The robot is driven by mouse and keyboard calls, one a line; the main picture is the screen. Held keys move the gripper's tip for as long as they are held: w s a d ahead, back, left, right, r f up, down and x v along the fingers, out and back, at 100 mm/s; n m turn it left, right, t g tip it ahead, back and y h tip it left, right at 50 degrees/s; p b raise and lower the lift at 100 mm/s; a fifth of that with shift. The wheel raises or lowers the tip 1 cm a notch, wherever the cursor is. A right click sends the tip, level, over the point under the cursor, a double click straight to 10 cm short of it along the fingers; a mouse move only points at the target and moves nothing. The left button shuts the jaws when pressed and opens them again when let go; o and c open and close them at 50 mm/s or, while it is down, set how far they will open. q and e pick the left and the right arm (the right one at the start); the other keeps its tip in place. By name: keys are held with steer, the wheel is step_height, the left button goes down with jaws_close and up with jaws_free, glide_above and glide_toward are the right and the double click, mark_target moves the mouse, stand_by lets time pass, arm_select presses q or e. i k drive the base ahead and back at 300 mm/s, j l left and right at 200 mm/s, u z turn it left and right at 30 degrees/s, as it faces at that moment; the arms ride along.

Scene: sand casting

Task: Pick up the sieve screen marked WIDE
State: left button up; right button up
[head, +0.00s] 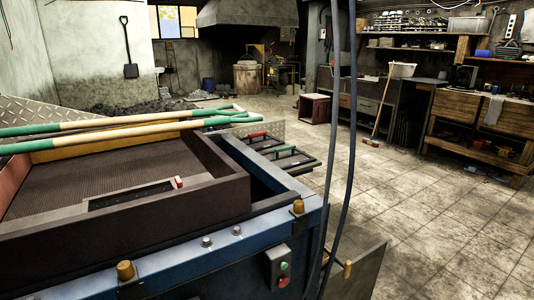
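No marking WIDE can be read anywhere in the head view. Two dark flat framed pieces stick out beyond the right side of the blue machine: one with a red handle (259,134), the other with a green handle (284,149). They may be sieve screens, but their faces are mostly hidden. A large dark open frame (228,187) with a mesh floor (110,180) sits on the blue machine (190,252). A dark bar with a small red end (179,182) lies inside it. Neither of my grippers is in view.
Green and tan poles (120,125) cross above the frame. Two dark hanging cables (334,150) pass in front. A control box (279,268) is on the machine's front. A wooden bench (475,125) stands right. The tiled floor (420,210) between is mostly clear.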

mark_target(260, 141)
steer(key=i+l+z, duration=0.6)
steer(key=l+z, duration=0.25)
steer(key=i+l+z, duration=0.15)
steer(key=i+z, duration=0.25)
steer(key=i+l+z, duration=0.25)
steer(key=i, duration=0.25)
steer(key=i+z, duration=0.25)
steer(key=i, duration=0.3)
steer(key=i+u, duration=0.15)
steer(key=i, duration=1.25)
steer(key=i+u, duration=0.35)
steer(key=i, duration=0.2)
steer(key=i+l+u, duration=0.15)
steer(key=i+u, duration=0.2)
steer(key=i, duration=0.15)
steer(key=i+j+u, duration=0.15)
steer(key=i+u, duration=0.15)
steer(key=u, duration=0.2)
steer(key=i+u, duration=0.7)
steer(key=u, duration=0.25)
steer(key=i+l+u, duration=0.1)
steer(key=i+u, duration=0.4)
steer(key=i, duration=0.9)
steer(key=i+l+u, duration=0.15)
steer(key=i, duration=1.05)
steer(key=i+u, duration=0.5)
steer(key=u, duration=0.15)
steer(key=i+u, duration=0.2)
steer(key=u, duration=0.15)
